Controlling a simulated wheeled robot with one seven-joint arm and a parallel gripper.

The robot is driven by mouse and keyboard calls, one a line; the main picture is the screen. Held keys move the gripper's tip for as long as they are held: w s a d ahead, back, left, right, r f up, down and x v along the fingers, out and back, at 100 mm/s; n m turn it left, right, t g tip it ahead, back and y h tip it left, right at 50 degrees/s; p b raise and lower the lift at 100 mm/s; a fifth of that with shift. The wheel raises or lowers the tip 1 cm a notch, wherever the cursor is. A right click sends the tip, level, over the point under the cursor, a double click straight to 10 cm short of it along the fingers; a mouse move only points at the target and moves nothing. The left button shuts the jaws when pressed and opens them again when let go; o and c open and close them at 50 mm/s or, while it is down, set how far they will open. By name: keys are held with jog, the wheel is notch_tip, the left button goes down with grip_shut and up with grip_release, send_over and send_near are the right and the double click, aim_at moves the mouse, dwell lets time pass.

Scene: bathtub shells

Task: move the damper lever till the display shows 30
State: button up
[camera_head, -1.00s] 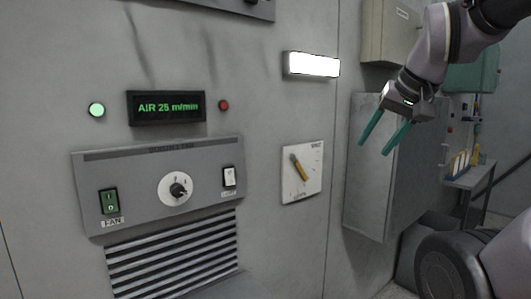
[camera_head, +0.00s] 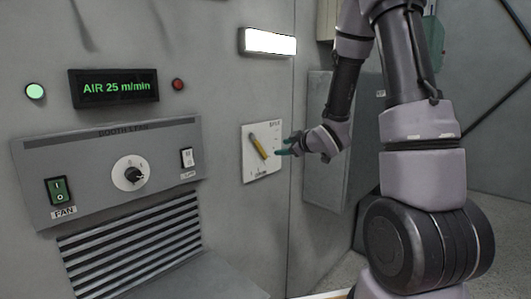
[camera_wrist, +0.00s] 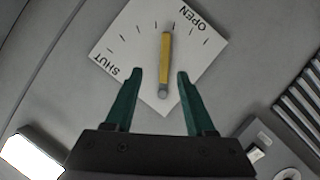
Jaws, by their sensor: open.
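The damper lever (camera_head: 258,146) is a yellow bar on a white square plate (camera_head: 249,172), tilted with its upper end to the left. In the wrist view the lever (camera_wrist: 166,62) stands almost upright on the plate (camera_wrist: 122,42), which is marked OPEN and SHUT with tick marks between. The display (camera_head: 115,87) reads AIR 25 m/min in green. My gripper (camera_head: 289,146) is just right of the lever. Its green fingers (camera_wrist: 159,76) are open in the wrist view, apart on either side of the lever's near end, with nothing held.
The fan panel (camera_head: 90,150) with a green FAN switch (camera_head: 58,190), a round knob (camera_head: 131,174) and a white switch (camera_head: 187,158) is left of the plate. A louvred vent (camera_head: 135,243) lies below. A bright lamp (camera_head: 268,41) is above the plate.

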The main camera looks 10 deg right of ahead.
aim_at(263, 151)
jog(key=shift+n+y, duration=0.3)
jog(key=shift+n, duration=0.1)
jog(key=x, duration=1.1)
jog(key=shift+a+f, duration=0.35)
jog(key=shift+a, duration=0.05)
grip_shut()
dwell(0.5)
